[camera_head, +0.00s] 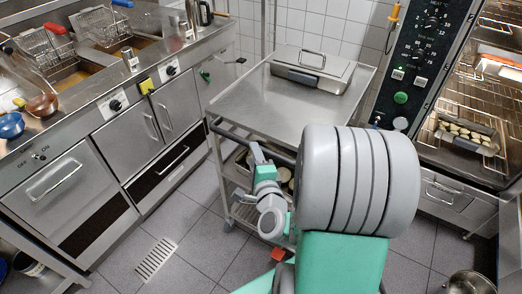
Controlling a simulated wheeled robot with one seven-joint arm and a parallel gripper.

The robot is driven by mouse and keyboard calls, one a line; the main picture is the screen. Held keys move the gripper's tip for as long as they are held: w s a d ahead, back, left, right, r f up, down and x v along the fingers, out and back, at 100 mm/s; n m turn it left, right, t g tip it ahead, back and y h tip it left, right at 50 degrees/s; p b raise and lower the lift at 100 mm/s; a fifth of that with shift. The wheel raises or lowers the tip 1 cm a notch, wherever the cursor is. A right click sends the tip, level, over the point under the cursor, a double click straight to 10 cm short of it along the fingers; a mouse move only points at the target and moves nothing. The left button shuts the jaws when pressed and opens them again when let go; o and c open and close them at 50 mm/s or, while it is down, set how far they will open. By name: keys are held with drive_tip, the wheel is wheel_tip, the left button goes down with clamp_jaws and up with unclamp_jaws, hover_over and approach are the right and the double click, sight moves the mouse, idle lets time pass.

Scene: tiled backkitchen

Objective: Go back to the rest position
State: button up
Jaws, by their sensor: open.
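My arm fills the lower right middle, with a large ribbed grey joint and a green link close to the camera. Its small grey and green wrist shows to the left, in front of the cart's near edge. My gripper (262,153) is at the upper end of that wrist, beside the cart's dark handle bar. It is small in the picture, but it looks open and empty. The arm's middle links are hidden behind the large joint.
A steel cart (265,98) carries a lidded steel pan (313,69). Fryers and cabinets (65,187) line the left. An oven (453,150) stands at right, with a tray inside (466,133). A pot (469,283) is at lower right. Tiled floor (205,240) is free between cabinets and cart.

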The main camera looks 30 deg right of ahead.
drive_tip(key=shift+s+a, duration=0.3)
drive_tip(key=shift+s, duration=0.35)
drive_tip(key=shift+d, duration=0.15)
